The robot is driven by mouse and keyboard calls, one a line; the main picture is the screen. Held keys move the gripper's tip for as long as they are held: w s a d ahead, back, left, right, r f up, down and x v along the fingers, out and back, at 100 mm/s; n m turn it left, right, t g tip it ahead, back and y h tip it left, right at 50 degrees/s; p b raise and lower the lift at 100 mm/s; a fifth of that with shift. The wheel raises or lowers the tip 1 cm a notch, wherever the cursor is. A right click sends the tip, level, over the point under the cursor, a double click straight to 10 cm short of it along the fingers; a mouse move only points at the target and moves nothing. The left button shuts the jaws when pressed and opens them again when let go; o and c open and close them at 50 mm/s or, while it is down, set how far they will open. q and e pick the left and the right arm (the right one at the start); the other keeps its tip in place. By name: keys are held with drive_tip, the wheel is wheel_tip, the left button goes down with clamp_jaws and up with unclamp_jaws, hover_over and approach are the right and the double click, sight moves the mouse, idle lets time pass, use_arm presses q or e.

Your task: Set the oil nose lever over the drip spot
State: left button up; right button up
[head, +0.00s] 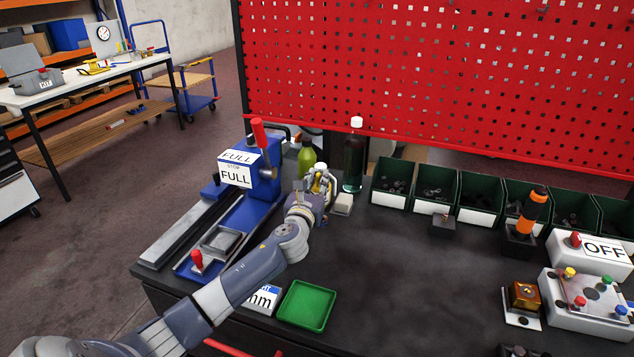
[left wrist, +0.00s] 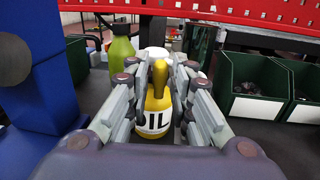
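The oil bottle (left wrist: 155,115) is yellow, with a narrow top and a white label reading "IL", its first letter hidden. It appears upright in the left wrist view, and its yellow shows partly between the fingers in the head view (head: 318,183). My left gripper (left wrist: 160,75) has a finger close against each side of it, with no clear gap; the head view shows it at the back of the table (head: 319,178). Whether the bottle touches the table is hidden. I cannot make out a drip spot. My right gripper is not in view.
A blue machine (head: 266,180) marked "FULL" with a red-handled lever (head: 259,134) stands left of the gripper. A green bottle (head: 306,158) and a dark bottle (head: 354,160) stand behind. Green bins (head: 436,190) line the back. A green tray (head: 306,306) lies in front. The table's middle is clear.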

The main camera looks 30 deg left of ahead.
use_arm(q)
drive_tip(key=shift+c, duration=0.2)
drive_tip(key=c, duration=0.4)
clamp_jaws()
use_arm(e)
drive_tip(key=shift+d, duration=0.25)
